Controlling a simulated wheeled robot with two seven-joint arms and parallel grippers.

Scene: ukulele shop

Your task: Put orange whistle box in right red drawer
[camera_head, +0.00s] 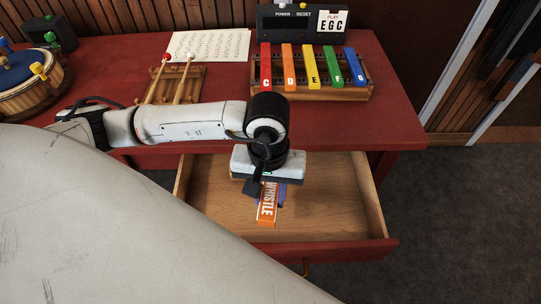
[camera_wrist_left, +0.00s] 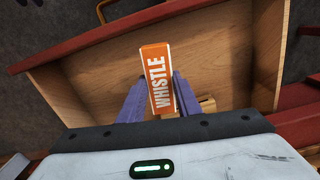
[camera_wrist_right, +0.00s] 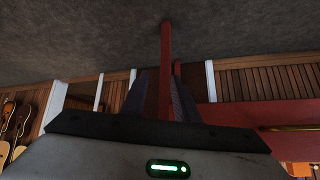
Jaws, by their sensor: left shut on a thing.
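I cannot tell whether the box touches the drawer floor. My right gripper (camera_wrist_right: 160,95) shows only in its own wrist view, its fingers apart with nothing held between them.
The red table (camera_head: 215,85) carries a xylophone with coloured bars (camera_head: 312,72), a wooden piece with two mallets (camera_head: 178,85), a music sheet (camera_head: 208,45) and a blue-topped drum (camera_head: 25,80). Grey floor lies right of the drawer.

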